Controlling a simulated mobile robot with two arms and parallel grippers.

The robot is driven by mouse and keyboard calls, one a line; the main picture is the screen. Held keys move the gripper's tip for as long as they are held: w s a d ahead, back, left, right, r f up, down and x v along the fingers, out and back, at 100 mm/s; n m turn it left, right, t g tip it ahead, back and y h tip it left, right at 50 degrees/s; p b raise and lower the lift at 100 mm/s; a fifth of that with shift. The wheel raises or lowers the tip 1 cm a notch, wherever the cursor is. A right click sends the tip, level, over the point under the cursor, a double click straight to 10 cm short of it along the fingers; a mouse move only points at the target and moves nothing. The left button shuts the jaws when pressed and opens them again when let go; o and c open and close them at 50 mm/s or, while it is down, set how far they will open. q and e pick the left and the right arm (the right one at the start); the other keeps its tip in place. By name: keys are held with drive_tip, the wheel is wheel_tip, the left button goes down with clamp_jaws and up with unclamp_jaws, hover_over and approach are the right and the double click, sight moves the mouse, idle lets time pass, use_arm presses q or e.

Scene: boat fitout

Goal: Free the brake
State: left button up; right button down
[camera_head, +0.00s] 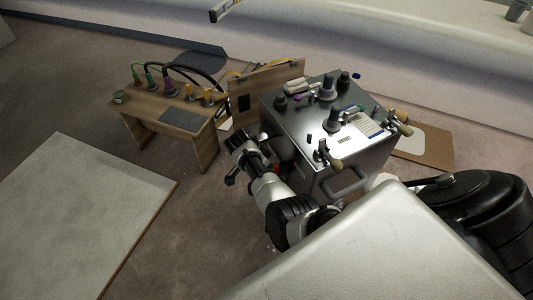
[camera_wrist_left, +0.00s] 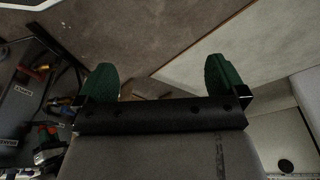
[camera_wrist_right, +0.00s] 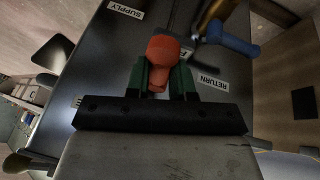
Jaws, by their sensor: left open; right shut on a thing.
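The steel-topped cabinet (camera_head: 304,128) stands in the middle of the head view. In the right wrist view, my right gripper (camera_wrist_right: 160,82) is shut on an orange-red knob (camera_wrist_right: 163,48) in front of a dark panel (camera_wrist_right: 105,60) with SUPPLY and RETURN labels.
A blue handle (camera_wrist_right: 232,40) is close right of the knob. A wooden bench (camera_head: 150,112) with coloured plugs and a wooden board (camera_head: 272,80) stand left of the cabinet. A pale slab (camera_head: 80,215) lies on the carpet.

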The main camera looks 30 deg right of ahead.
use_arm(q)
drive_tip(key=shift+w+b+v, duration=0.15)
drive_tip(key=shift+b+v, duration=0.05)
drive_tip(key=shift+v, duration=0.7)
drive_tip(key=shift+w+b+v, duration=0.15)
drive_tip(key=shift+w+v, duration=0.05)
drive_tip(key=shift+v, duration=0.65)
drive_tip(key=shift+w+b+v, duration=0.15)
drive_tip(key=shift+b+v, duration=0.05)
drive_tip(key=shift+v, duration=0.7)
use_arm(e)
drive_tip(key=shift+w+a+f+m+g, duration=0.2)
drive_tip(key=shift+m+g, duration=0.2)
drive_tip(key=shift+m, duration=0.6)
use_arm(q)
drive_tip(key=shift+r, duration=0.15)
use_arm(e)
drive_tip(key=c, duration=1)
unclamp_jaws()
drive_tip(key=shift+o, duration=0.2)
drive_tip(key=shift+w+d+r, duration=0.1)
drive_tip(key=shift+w+r, duration=0.1)
drive_tip(key=shift+r, duration=0.15)
use_arm(q)
wheel_tip(320, 180, down, 10)
drive_tip(key=p, duration=0.2)
drive_tip(key=shift+p, duration=0.4)
use_arm(e)
drive_tip(key=v, duration=1)
drive_tip(key=shift+r, duration=0.2)
